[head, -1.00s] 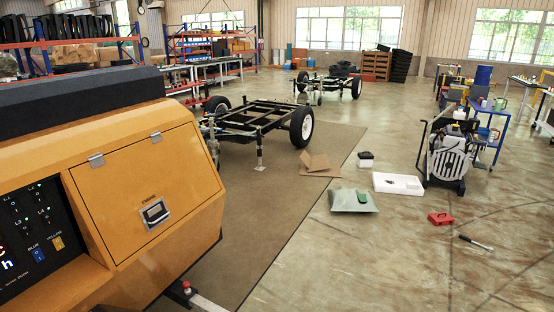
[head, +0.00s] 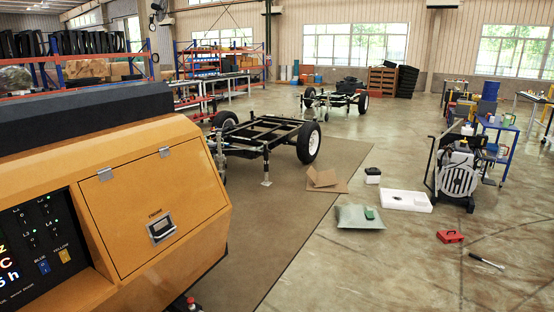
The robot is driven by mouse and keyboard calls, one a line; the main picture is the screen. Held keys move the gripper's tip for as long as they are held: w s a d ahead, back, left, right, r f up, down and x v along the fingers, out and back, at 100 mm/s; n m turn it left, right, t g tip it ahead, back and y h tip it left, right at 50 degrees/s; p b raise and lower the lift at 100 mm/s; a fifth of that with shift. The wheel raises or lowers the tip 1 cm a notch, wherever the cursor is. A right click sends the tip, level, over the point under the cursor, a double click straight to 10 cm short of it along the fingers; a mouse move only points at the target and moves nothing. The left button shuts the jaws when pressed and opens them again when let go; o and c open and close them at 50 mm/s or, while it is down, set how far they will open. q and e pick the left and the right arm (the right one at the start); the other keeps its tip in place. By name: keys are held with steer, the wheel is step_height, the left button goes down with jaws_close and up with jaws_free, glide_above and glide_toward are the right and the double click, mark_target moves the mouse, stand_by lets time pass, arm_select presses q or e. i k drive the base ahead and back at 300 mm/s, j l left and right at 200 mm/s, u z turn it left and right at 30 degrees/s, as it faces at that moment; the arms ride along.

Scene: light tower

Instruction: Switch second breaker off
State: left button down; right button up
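The yellow light tower cabinet (head: 120,195) fills the left of the head view. Its closed door (head: 155,205) has two hinges at the top and a dark latch (head: 161,228) near the lower middle. To the left of the door is a black control panel (head: 38,245), cut off by the picture's edge. It has small lights and switches, and a partly visible lit display. Below are a blue socket (head: 44,267) and a yellow socket (head: 65,256). I cannot make out which part is the second breaker. Neither of my grippers is in view.
A wheeled trailer frame (head: 262,135) stands on a brown mat behind the cabinet. A white tray (head: 404,200), a red toolbox (head: 450,236), a green bag (head: 359,217) and a wheeled machine (head: 457,170) stand to the right. The floor at the front right is mostly clear.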

mark_target(47, 209)
steer(key=u, duration=1.5)
